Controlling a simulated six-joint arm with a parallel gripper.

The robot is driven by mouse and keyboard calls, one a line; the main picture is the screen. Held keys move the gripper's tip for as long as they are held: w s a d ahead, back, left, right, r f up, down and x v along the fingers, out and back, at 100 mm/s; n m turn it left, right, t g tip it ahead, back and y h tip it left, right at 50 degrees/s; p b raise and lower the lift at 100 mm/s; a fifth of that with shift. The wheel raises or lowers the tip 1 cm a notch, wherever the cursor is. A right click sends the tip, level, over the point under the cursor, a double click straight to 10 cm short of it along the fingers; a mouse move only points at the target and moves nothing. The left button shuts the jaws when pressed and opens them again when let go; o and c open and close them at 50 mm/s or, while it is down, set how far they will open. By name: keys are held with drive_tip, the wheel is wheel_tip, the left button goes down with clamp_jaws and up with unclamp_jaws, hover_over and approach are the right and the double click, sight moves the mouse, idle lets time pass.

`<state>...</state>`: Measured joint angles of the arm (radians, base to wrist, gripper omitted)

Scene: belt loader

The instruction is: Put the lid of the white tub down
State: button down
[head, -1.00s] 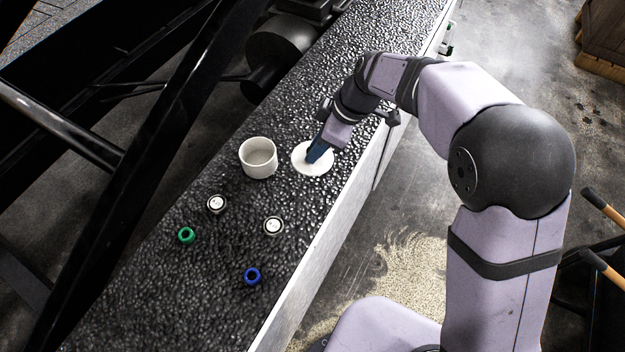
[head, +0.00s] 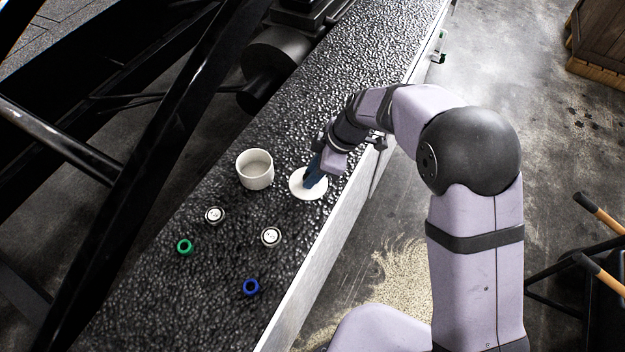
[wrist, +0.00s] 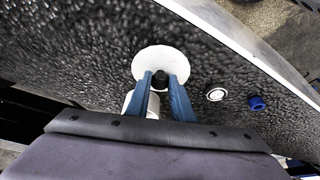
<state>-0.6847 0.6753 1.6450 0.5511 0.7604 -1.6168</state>
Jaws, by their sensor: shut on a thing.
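The white tub (head: 255,170) stands upright and uncovered on the dark textured belt. In the wrist view part of it (wrist: 151,106) shows behind the left finger. Its round white lid (head: 307,191) is just right of the tub, low over the belt or on it; I cannot tell which. The lid's dark knob (wrist: 160,79) is between my blue fingers in the wrist view. My gripper (head: 313,180) is shut on that knob. In the head view the fingers cover part of the lid.
Two small silver-white round pieces (head: 214,215) (head: 271,236), a green ring (head: 184,247) and a blue ring (head: 251,287) lie on the belt (head: 200,290) in front of the tub. The belt's pale side rail (head: 310,270) runs along the right. Black frame bars (head: 140,160) stand at left.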

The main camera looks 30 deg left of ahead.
drive_tip(key=shift+f+p, duration=0.45)
drive_tip(key=shift+f, duration=1.4)
drive_tip(key=shift+f, duration=0.15)
drive_tip(key=c, duration=1.6)
unclamp_jaws()
drive_tip(key=shift+o, duration=0.2)
drive_tip(key=shift+r, duration=0.2)
drive_tip(key=b+v, duration=0.2)
drive_tip(key=v, duration=1)
drive_tip(key=shift+w, duration=0.1)
